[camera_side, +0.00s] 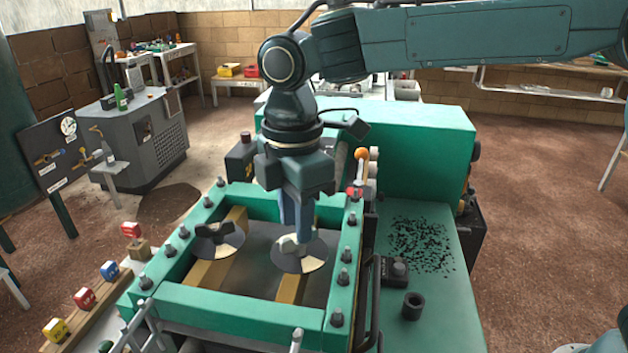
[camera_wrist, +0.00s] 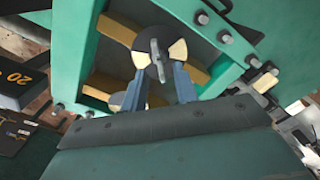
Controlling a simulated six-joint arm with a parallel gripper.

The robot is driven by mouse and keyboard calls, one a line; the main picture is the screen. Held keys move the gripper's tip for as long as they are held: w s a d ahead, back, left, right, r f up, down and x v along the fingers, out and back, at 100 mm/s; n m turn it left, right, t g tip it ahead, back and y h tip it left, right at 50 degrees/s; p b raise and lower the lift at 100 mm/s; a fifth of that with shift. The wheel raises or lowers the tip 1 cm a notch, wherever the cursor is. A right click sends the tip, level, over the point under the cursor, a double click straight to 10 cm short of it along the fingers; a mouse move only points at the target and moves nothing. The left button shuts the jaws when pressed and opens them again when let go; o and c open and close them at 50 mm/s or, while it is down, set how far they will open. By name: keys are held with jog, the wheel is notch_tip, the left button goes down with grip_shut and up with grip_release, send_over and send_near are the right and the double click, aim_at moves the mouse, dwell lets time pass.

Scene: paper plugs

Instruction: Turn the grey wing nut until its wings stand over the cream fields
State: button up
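The grey wing nut (camera_wrist: 157,60) sits at the middle of a round disc (camera_wrist: 154,36) with dark and cream fields. In the wrist view its wings run roughly up and down the picture, over the dark fields. A cream field (camera_wrist: 178,50) lies to the right and another (camera_wrist: 138,60) to the left. My gripper (camera_wrist: 160,74) is open, its two blue-grey fingers apart on either side of the nut, with no clear contact. In the side view my gripper (camera_side: 303,240) points down at the right-hand disc (camera_side: 284,260), and its fingers mostly hide the nut.
A second dark and cream disc (camera_side: 217,240) lies to the left inside the green frame (camera_side: 235,303). Bolts stand up along the frame. Wooden beams (camera_side: 206,272) run under the discs. A green housing (camera_side: 420,140) and an orange-knobbed lever (camera_side: 361,154) stand close at right.

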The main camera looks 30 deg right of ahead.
jog(key=shift+f, duration=1.4)
jog(key=shift+c, duration=0.4)
grip_shut()
